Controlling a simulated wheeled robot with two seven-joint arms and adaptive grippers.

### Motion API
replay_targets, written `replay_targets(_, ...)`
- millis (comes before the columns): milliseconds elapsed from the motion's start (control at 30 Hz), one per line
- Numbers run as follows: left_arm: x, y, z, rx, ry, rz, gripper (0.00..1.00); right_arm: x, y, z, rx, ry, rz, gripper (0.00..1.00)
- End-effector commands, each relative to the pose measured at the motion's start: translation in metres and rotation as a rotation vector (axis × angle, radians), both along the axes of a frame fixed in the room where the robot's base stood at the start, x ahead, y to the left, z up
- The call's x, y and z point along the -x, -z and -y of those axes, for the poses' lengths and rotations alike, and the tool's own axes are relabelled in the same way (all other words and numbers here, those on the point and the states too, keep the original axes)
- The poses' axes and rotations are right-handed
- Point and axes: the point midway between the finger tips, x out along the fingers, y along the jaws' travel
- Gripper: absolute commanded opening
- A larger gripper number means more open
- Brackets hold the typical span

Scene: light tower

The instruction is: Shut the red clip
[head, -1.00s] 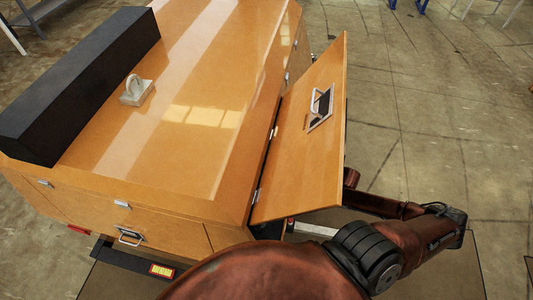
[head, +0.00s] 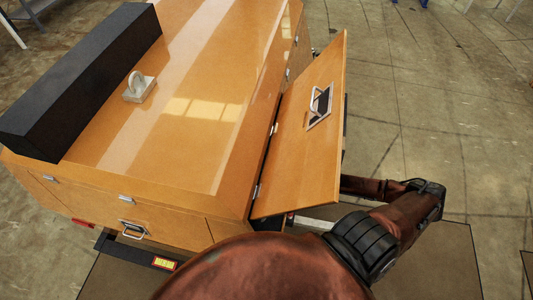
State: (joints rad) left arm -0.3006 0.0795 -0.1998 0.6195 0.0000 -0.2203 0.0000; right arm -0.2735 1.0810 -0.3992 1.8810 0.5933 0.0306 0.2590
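I cannot make out a red clip for certain. A small red piece (head: 83,223) shows low on the front of the orange box (head: 190,130), at the left, too small to identify. The box's side door (head: 300,150) stands open on the right, with a silver-framed handle (head: 320,106). One of my arms reaches around on the right, and its far end goes behind this door. Neither gripper shows; whatever is at that arm's end is hidden by the door.
A long black bar (head: 85,80) and a grey ring fitting (head: 138,87) are on top of the box. The front drawer has a handle (head: 132,230), with a dark rail carrying a red-yellow label (head: 164,263) below it. Open concrete floor (head: 440,110) lies to the right.

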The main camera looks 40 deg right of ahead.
Motion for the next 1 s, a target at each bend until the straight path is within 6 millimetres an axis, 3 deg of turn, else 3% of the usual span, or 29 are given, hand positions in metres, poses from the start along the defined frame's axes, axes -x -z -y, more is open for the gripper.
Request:
replay_targets(333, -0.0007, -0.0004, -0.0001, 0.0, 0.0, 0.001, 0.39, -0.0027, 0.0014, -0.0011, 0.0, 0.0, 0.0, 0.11)
replay_targets(500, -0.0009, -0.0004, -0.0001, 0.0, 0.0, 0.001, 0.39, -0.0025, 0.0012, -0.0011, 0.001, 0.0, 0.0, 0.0)
replay_targets(1000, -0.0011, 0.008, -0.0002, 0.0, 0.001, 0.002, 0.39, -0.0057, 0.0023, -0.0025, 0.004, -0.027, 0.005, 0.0)
